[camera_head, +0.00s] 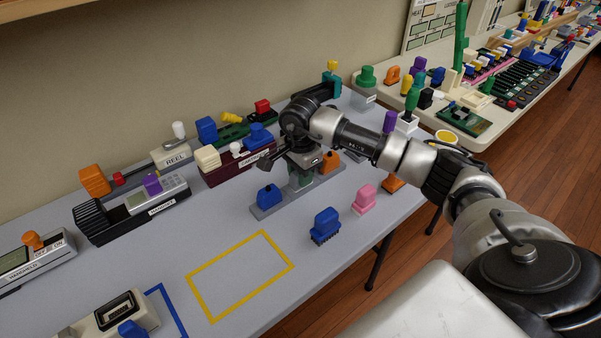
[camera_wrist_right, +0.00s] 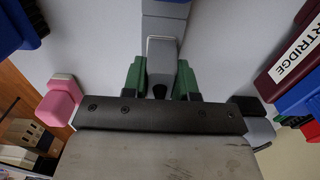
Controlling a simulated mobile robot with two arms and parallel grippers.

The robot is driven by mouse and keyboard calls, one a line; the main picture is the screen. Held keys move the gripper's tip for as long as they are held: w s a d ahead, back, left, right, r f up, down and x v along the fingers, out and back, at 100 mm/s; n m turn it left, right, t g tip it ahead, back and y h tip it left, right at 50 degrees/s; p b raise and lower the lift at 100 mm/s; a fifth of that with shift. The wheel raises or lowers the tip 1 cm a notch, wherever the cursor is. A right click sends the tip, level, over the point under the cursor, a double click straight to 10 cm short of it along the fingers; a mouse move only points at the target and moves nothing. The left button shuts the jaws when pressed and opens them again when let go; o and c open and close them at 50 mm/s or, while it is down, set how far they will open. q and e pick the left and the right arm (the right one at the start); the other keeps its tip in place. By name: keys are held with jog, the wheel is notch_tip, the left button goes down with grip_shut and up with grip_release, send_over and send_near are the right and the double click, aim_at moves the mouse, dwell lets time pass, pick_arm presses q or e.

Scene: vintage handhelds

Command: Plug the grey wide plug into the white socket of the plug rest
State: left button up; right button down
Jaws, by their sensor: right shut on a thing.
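The plug rest (camera_head: 314,190) is a long grey bar on the grey table, with a blue plug (camera_head: 268,197) at its near end and an orange plug (camera_head: 328,160) at its far end. My right gripper (camera_head: 302,180) points down over the middle of the rest, its green fingers low at the bar. In the wrist view these fingers (camera_wrist_right: 160,82) are shut on the grey wide plug (camera_wrist_right: 161,70). A thin white outline (camera_wrist_right: 162,37) shows close beside the plug, probably the white socket. The plug's lower end is hidden, so I cannot tell how deep it sits. My left gripper is out of view.
A blue wide plug (camera_head: 325,226) and a pink plug (camera_head: 364,198) stand in front of the rest. A dark red cartridge holder (camera_head: 235,168) stands behind it. A yellow taped rectangle (camera_head: 238,274) encloses clear table at front left.

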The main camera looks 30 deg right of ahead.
jog(key=c, duration=0.8)
grip_release()
notch_tip(320, 180, up, 10)
jog(key=shift+f, duration=0.2)
jog(key=shift+r, duration=0.6)
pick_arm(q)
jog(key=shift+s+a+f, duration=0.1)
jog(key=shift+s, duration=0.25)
